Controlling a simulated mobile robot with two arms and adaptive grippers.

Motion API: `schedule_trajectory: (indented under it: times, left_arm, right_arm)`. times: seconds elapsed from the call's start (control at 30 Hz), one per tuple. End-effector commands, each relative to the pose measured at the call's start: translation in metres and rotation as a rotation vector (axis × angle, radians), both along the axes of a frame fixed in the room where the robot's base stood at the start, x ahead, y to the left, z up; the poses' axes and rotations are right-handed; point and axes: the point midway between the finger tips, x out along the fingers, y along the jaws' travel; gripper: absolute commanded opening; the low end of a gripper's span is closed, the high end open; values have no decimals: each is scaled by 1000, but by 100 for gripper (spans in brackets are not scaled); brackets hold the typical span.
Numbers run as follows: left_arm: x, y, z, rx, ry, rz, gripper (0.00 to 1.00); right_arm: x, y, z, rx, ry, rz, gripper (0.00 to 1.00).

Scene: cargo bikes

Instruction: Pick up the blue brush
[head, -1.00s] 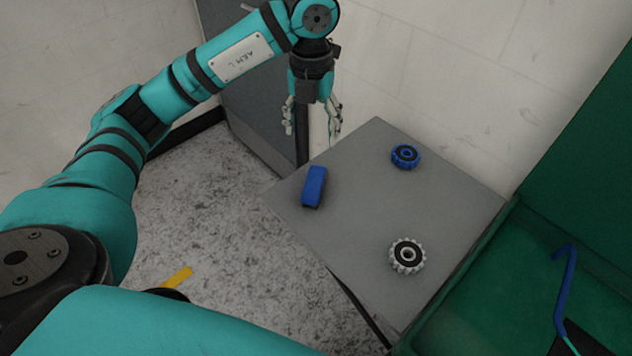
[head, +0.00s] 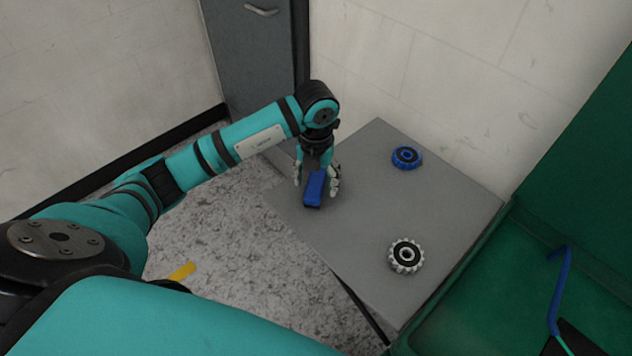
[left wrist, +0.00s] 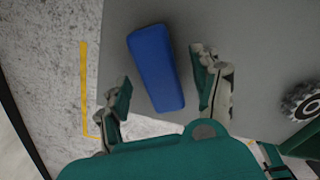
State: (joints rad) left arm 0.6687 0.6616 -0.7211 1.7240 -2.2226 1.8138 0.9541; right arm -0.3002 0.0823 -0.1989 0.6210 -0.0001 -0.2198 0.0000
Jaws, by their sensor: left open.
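The blue brush (head: 313,190) is a small blue block lying on the grey table top near its left edge. In the left wrist view the brush (left wrist: 155,68) lies slightly tilted, its near end between the fingers. My left gripper (head: 317,186) is open above the brush, with one finger on each side of it. In the left wrist view the open fingers of my left gripper (left wrist: 165,95) stand apart from the brush's sides. My right gripper is not in view.
The grey table (head: 350,225) also carries a blue toothed wheel (head: 407,158) at the back and a white toothed wheel (head: 406,256) at the front right. A green container (head: 510,290) with a blue bent bar (head: 561,290) stands to the right.

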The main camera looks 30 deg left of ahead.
Motion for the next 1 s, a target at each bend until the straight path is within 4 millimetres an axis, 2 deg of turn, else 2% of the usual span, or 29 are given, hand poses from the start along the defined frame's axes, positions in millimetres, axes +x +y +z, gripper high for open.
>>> schedule_trajectory:
  times: [0.13,0.37,0.8,1.0]
  left_arm:
    - [0,0,-12,0,1,-1,65]
    - [0,0,-14,0,-1,-1,64]
    - [0,0,-13,0,-1,-1,7]
    - [0,0,-13,1,-2,-1,5]
  right_arm:
    - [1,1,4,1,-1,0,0]
    - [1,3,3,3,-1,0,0]
    - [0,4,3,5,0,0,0]
    - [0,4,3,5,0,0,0]
